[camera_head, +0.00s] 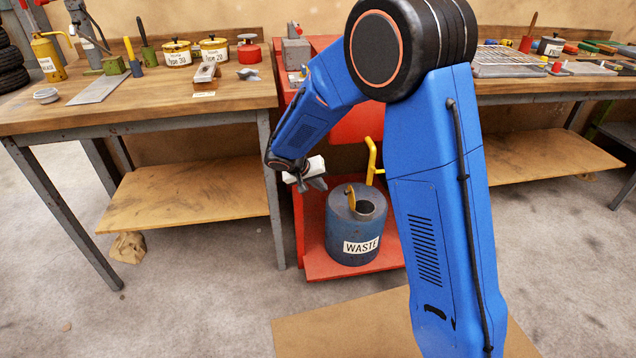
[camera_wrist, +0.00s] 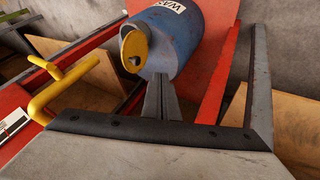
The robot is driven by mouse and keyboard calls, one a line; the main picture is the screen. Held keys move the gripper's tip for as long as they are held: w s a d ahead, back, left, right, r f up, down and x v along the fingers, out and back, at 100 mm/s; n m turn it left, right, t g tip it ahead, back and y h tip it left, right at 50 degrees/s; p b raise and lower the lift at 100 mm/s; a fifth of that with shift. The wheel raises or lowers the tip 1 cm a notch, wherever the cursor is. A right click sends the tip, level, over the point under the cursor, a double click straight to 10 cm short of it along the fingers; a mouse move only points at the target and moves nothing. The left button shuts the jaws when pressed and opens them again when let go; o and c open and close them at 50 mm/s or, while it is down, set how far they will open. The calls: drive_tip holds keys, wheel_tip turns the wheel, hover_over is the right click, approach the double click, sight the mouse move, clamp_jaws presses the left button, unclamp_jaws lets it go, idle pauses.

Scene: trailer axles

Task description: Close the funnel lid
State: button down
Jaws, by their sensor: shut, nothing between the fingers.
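The blue drum (camera_head: 352,225) with a WASTE label stands on the low red platform; it also shows at the top of the wrist view (camera_wrist: 188,45). On its top is a dark round funnel opening (camera_head: 366,208). The yellow funnel lid (camera_head: 349,197) stands tilted up on the left side of that opening, so the funnel is open. In the wrist view the lid (camera_wrist: 133,42) is a yellow disc with a dark spot. My gripper (camera_head: 318,184) is above and left of the drum, apart from the lid. Its fingers (camera_wrist: 160,78) are together and empty, pointing toward the drum.
A yellow bent handle (camera_head: 372,160) rises behind the drum; it also shows at left in the wrist view (camera_wrist: 62,84). The red platform (camera_head: 345,268) surrounds the drum's base. A wooden workbench (camera_head: 130,110) with tools and cans stands left, another right.

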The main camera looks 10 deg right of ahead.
drive_tip(key=w+d+f, duration=0.1)
drive_tip(key=d+f, duration=0.3)
drive_tip(key=d, duration=0.2)
drive_tip(key=shift+w+d, duration=0.15)
drive_tip(key=shift+d, duration=0.1)
idle(0.3)
drive_tip(key=d+r+y, duration=0.1)
drive_tip(key=d, duration=0.6)
drive_tip(key=shift+d+r, duration=0.2)
drive_tip(key=shift+d, duration=0.2)
idle(0.3)
